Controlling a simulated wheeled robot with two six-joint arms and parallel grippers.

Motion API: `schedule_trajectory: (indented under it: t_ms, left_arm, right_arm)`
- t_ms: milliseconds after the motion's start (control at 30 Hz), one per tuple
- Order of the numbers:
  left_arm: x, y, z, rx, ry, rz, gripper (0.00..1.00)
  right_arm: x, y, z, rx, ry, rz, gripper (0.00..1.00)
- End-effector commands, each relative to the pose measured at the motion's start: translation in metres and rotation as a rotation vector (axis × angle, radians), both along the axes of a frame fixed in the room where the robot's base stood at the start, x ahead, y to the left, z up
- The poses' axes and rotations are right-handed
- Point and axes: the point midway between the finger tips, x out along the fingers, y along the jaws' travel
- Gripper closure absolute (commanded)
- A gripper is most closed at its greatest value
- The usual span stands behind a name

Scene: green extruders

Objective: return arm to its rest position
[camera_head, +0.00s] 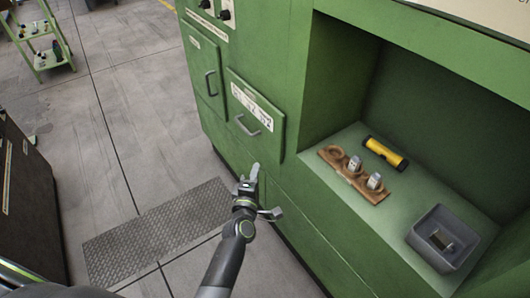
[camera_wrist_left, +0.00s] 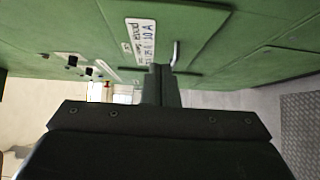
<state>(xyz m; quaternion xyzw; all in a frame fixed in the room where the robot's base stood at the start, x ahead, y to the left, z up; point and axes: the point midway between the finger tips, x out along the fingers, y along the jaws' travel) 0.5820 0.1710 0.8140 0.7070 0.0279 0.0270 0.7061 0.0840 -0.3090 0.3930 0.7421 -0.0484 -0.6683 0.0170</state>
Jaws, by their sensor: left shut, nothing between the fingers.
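My left gripper (camera_head: 250,180) is in the middle of the head view, in front of the green machine (camera_head: 310,210). It is shut and empty, its fingertips just below a closed green drawer (camera_head: 262,108) with a metal handle. In the left wrist view the shut fingers (camera_wrist_left: 160,80) point toward the green front, with a white label (camera_wrist_left: 141,30) and a metal handle (camera_wrist_left: 175,52) beyond them. Whether the fingertips touch the front cannot be told. My right gripper is not in either view.
An alcove at the right holds a wooden block (camera_head: 352,174) with metal pieces, a yellow cylinder (camera_head: 386,152) and a grey bin (camera_head: 442,238). A dark cabinet (camera_head: 28,205) stands at the left and a green cart (camera_head: 42,40) farther back. Floor between is free around a metal plate (camera_head: 150,230).

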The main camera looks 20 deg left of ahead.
Motion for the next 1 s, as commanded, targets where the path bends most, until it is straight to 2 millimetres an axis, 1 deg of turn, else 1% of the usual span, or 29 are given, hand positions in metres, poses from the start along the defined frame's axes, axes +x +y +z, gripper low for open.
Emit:
schedule_trajectory:
  t_ms: [167, 267, 367, 467, 500, 567, 600, 667, 700, 767, 800, 867, 900, 967, 1000]
  left_arm:
    - [-0.001, 0.0, 0.0, 0.0, 0.001, 0.0, 1.0]
    - [-0.004, 0.0, -0.01, 0.024, 0.024, -0.006, 1.0]
    - [-0.015, 0.002, -0.046, 0.113, 0.105, -0.031, 1.0]
    - [-0.039, 0.007, -0.105, 0.267, 0.244, -0.087, 1.0]
    - [-0.053, 0.01, -0.132, 0.337, 0.308, -0.118, 1.0]
    - [-0.078, 0.016, -0.172, 0.443, 0.406, -0.17, 1.0]
    - [-0.095, 0.02, -0.196, 0.509, 0.468, -0.207, 1.0]
    - [-0.125, 0.027, -0.232, 0.606, 0.56, -0.269, 1.0]
    - [-0.145, 0.033, -0.254, 0.667, 0.619, -0.312, 1.0]
    - [-0.179, 0.042, -0.285, 0.753, 0.706, -0.381, 1.0]
    - [-0.202, 0.048, -0.304, 0.808, 0.763, -0.43, 1.0]
    - [-0.239, 0.059, -0.33, 0.888, 0.844, -0.508, 1.0]
    - [-0.265, 0.066, -0.346, 0.937, 0.897, -0.563, 1.0]
    - [-0.304, 0.078, -0.367, 1.005, 0.974, -0.648, 1.0]
    - [-0.331, 0.086, -0.379, 1.047, 1.022, -0.708, 1.0]
  right_arm:
    - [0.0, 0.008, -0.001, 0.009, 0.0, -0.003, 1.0]
    - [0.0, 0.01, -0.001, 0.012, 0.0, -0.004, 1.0]
    - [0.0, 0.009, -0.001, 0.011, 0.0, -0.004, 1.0]
    - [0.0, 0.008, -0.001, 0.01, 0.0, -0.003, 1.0]
    - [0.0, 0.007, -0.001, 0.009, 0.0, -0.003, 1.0]
    - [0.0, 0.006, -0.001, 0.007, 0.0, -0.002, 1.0]
    - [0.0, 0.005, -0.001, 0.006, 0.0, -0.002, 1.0]
    - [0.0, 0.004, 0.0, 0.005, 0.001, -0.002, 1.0]
    - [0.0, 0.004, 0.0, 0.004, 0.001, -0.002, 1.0]
    - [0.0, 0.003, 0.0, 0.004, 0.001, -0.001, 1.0]
    - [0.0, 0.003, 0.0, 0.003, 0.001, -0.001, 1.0]
    - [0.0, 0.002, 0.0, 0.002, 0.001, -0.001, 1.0]
    - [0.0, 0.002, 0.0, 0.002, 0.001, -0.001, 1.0]
    - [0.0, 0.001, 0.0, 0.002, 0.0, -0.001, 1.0]
    - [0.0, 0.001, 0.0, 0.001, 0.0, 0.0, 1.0]
